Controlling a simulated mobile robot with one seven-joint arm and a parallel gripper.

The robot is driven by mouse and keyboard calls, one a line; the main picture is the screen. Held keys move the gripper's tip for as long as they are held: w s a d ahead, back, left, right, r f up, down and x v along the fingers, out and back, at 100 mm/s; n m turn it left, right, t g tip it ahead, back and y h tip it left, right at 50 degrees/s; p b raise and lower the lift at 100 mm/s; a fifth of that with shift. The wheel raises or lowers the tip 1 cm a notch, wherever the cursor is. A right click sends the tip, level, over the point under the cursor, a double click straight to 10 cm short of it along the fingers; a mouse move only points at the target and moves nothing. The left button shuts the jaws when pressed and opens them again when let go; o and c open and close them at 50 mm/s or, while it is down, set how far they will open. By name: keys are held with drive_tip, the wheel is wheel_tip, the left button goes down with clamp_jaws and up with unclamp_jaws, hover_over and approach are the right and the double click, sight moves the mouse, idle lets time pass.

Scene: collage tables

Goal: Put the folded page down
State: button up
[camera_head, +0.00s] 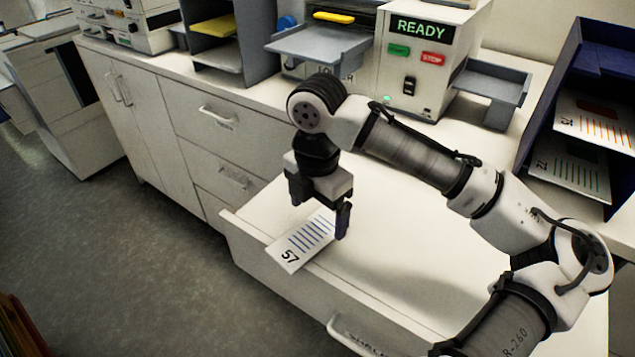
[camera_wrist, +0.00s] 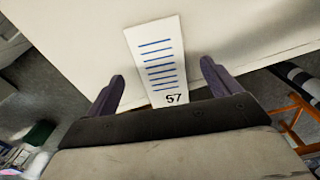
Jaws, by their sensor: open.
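The folded page (camera_head: 305,240) is a narrow white sheet with blue lines and the number 57. It lies flat, or nearly so, at the left front edge of the white surface of a pulled-out drawer, with its numbered end at the rim. My gripper (camera_head: 320,206) is above the page, pointing down, with its fingers apart on either side of it. In the wrist view, the page (camera_wrist: 157,60) shows between the two open dark fingers (camera_wrist: 161,76), touching neither. Whether the page's end overhangs the rim is hard to tell.
The drawer surface (camera_head: 400,265) is clear to the right of the page. A machine with a READY display (camera_head: 424,27) and a grey tray (camera_head: 320,45) stand behind on the counter. A dark blue rack (camera_head: 545,95) with numbered sheets (camera_head: 570,176) is at the right.

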sight(317, 230)
drive_tip(key=shift+f, duration=1.6)
drive_tip(key=c, duration=1.1)
